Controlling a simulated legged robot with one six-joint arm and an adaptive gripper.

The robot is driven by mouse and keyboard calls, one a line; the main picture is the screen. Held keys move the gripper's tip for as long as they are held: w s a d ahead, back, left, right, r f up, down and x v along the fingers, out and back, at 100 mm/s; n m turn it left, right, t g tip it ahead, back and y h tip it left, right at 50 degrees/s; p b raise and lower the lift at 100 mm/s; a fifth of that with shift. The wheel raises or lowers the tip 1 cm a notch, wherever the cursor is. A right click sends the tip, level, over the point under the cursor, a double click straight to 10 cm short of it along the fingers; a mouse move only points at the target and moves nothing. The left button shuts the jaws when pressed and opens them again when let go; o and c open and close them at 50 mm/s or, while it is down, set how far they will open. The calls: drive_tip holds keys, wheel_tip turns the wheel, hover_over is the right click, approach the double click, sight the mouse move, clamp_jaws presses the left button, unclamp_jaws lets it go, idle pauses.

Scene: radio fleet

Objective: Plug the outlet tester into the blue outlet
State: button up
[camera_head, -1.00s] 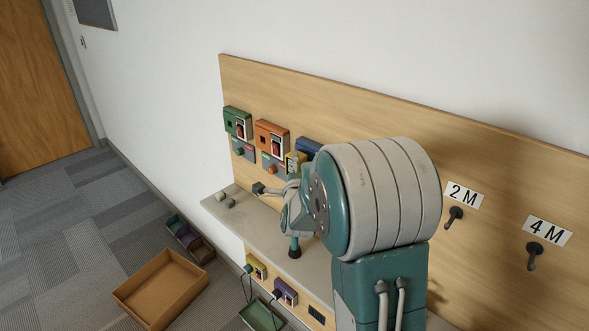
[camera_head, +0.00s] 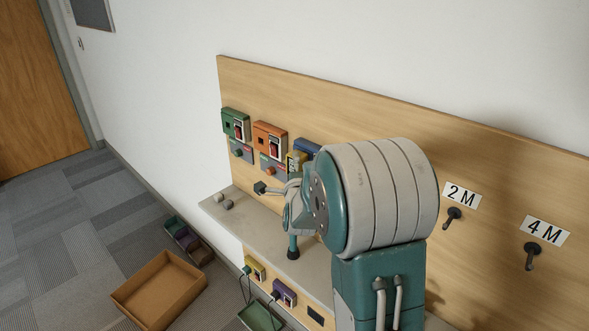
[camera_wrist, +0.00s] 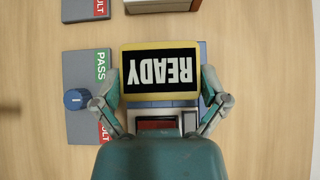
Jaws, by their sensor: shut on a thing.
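The yellow outlet tester (camera_wrist: 160,98) has a black screen reading READY, upside down in the wrist view. My gripper (camera_wrist: 161,88) is shut on it, one finger at each side. In the head view the tester (camera_head: 296,161) is in front of the blue outlet (camera_head: 307,149), which is partly hidden by the tester and my arm. In the wrist view the blue outlet (camera_wrist: 203,50) shows as thin strips around the tester, with a red switch (camera_wrist: 160,125) below. The socket is covered, so I cannot tell whether the tester touches it or sits in it.
A panel with a blue knob (camera_wrist: 76,99) and PASS and FAULT labels is beside the outlet. A green outlet (camera_head: 236,123) and an orange outlet (camera_head: 269,137) are farther left on the wooden board. A grey shelf (camera_head: 262,224) runs below. A cardboard box (camera_head: 158,291) stands on the floor.

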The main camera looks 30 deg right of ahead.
drive_tip(key=shift+d, duration=0.15)
idle(0.7)
drive_tip(key=o, duration=0.7)
drive_tip(key=v, duration=1.2)
